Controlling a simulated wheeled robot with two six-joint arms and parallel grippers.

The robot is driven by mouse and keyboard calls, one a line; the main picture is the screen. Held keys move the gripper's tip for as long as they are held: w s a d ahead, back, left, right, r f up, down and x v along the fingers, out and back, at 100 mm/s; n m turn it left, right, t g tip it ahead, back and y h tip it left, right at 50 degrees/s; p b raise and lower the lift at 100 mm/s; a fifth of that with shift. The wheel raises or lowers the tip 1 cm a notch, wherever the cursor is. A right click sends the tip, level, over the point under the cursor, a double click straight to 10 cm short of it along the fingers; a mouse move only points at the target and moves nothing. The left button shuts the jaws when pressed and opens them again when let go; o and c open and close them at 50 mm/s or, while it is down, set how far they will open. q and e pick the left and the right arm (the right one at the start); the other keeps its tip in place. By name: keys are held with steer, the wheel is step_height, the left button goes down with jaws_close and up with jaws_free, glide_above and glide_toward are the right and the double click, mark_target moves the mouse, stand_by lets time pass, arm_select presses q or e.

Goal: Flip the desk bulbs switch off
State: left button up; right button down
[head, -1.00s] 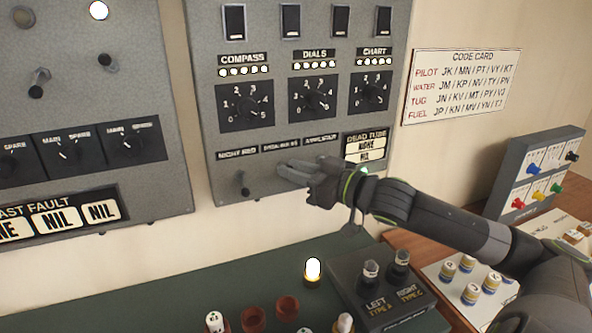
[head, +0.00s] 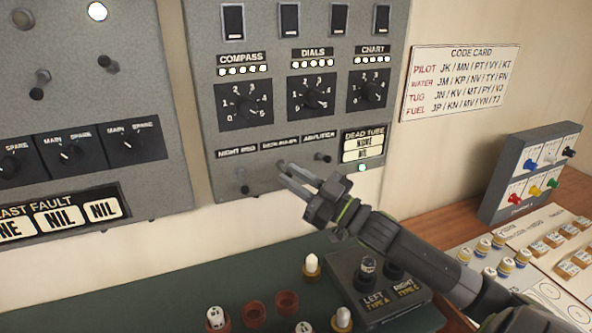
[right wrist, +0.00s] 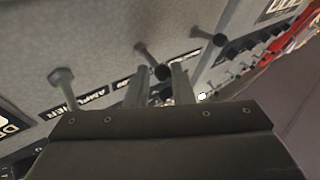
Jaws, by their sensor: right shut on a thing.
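The desk bulbs switch is the middle lever under the small labels on the grey panel (head: 230,110); its label (head: 280,143) is blurred. My right gripper (head: 283,173) reaches it from the lower right and hides most of the lever in the head view. In the right wrist view the desk bulbs switch (right wrist: 160,72) has its dark tip between the two fingers, and the gripper is shut on it. My left gripper is not in view.
The night red lever (head: 242,182) is close on the left, and the amplifier lever (head: 323,157) is close on the right. A code card (head: 460,82) hangs on the wall.

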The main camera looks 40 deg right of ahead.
steer(key=shift+w+f+n+t+y+b, duration=0.1)
steer(key=shift+f+n+t+y+b, duration=0.3)
steer(key=shift+n+y, duration=0.4)
steer(key=shift+w+f+n+t+y+b, duration=0.1)
steer(key=shift+f+n+t+y+b, duration=0.25)
steer(key=shift+n+y, duration=0.45)
steer(key=c, duration=1.3)
jaws_free()
steer(key=shift+w, duration=0.1)
steer(key=shift+o, duration=0.2)
steer(key=shift+f, duration=0.15)
steer(key=b+v, duration=0.1)
steer(key=v, duration=0.6)
steer(key=shift+s+d, duration=0.15)
steer(key=shift+s, duration=0.1)
